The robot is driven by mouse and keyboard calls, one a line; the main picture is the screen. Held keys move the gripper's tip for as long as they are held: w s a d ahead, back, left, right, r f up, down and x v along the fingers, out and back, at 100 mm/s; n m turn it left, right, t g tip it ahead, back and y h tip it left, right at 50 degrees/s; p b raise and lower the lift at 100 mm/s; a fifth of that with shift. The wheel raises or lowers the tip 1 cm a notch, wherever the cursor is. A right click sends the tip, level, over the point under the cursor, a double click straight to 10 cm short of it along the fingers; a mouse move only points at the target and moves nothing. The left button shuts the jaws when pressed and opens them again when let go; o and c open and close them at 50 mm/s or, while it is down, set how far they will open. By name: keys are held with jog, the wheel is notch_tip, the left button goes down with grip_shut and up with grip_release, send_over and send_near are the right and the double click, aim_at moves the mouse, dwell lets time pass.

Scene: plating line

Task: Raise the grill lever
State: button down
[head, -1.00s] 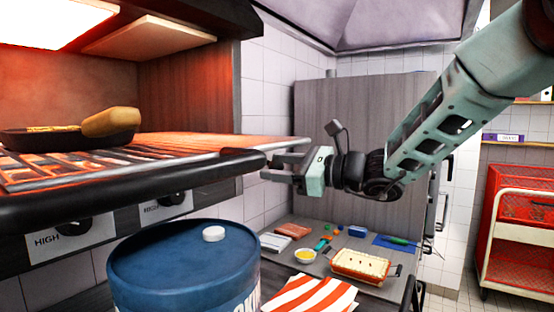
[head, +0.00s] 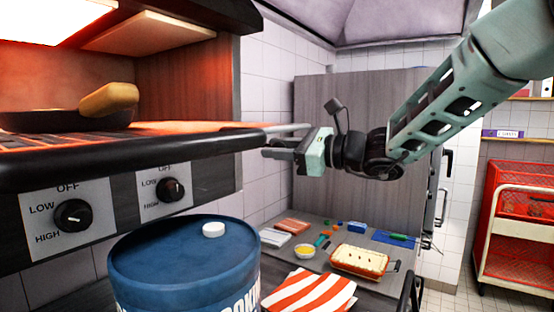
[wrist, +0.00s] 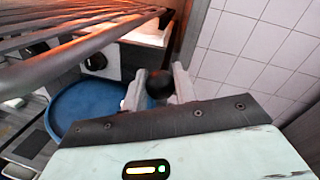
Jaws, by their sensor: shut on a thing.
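The grill lever shows as a black rounded end (wrist: 160,86) in the wrist view. It sits between the two pale fingers of my gripper (wrist: 159,78), which is shut on it. In the head view my gripper (head: 270,147) is at the right end of the rack's thick black front bar (head: 130,156). The fingers hide part of the lever there. The grill rack (head: 175,128) is nearly edge-on, under the glowing grill.
A pan (head: 55,121) with a tan handle is on the rack. Two control knobs (head: 72,215) are below. A counter with a pie dish (head: 359,260) and a striped cloth (head: 310,290) is lower right.

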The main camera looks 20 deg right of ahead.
jog(key=shift+r, duration=0.25)
jog(key=c, duration=1.3)
grip_release()
jog(key=shift+o, duration=0.9)
jog(key=shift+f, duration=0.1)
jog(key=shift+d, duration=0.1)
jog(key=b+v, duration=0.6)
jog(key=v, duration=1.1)
jog(key=shift+s, duration=0.2)
jog(key=shift+d, duration=0.1)
